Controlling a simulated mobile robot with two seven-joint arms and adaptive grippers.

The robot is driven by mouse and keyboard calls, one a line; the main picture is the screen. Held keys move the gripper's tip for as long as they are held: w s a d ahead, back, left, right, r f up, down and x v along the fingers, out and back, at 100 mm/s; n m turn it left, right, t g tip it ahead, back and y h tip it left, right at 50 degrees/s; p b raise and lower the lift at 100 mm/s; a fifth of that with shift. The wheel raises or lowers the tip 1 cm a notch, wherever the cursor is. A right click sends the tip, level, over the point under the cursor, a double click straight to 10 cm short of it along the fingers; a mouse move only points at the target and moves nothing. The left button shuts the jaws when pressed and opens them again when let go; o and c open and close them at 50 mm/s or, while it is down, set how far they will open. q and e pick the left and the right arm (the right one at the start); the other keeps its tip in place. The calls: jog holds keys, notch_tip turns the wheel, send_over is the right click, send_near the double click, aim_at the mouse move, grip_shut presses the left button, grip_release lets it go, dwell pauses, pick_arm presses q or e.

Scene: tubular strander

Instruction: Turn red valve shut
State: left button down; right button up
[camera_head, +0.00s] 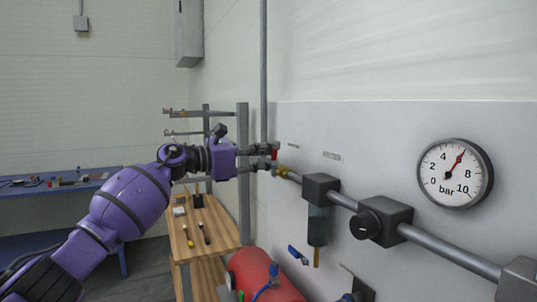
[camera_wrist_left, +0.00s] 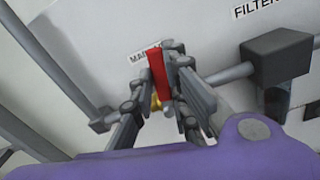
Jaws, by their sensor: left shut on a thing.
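The red valve handle (camera_head: 275,154) is on the pipe by the wall panel, above a brass valve body (camera_head: 282,171). In the left wrist view the red handle (camera_wrist_left: 158,75) stands between the two fingers, with a bit of brass (camera_wrist_left: 156,102) below it. My left gripper (camera_head: 268,157) reaches it from the left, and it also shows in the left wrist view (camera_wrist_left: 160,72). Its fingers are shut on the red handle. The far side of the handle and part of the valve body are hidden by the fingers. My right gripper is not in view.
Right of the valve, the pipe carries a filter block (camera_head: 320,188) and a regulator (camera_head: 381,220). A round gauge (camera_head: 455,173) reads about 6 bar. A blue-handled valve (camera_head: 297,255) and a red tank (camera_head: 262,275) are below. A wooden table (camera_head: 205,240) stands beneath my left arm.

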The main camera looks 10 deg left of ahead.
pick_arm(q)
jog(key=shift+w+a+r+n, duration=0.1)
jog(key=shift+w+a+n, duration=0.2)
jog(key=shift+n, duration=0.35)
jog(key=shift+w+a+r+n, duration=0.15)
jog(key=shift+w+n, duration=0.15)
jog(key=shift+n, duration=0.35)
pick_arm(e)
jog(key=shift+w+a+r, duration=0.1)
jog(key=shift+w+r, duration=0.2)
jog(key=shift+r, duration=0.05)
pick_arm(q)
jog(key=shift+f, duration=0.15)
jog(key=c, duration=1.7)
grip_release()
jog(key=v, duration=1.2)
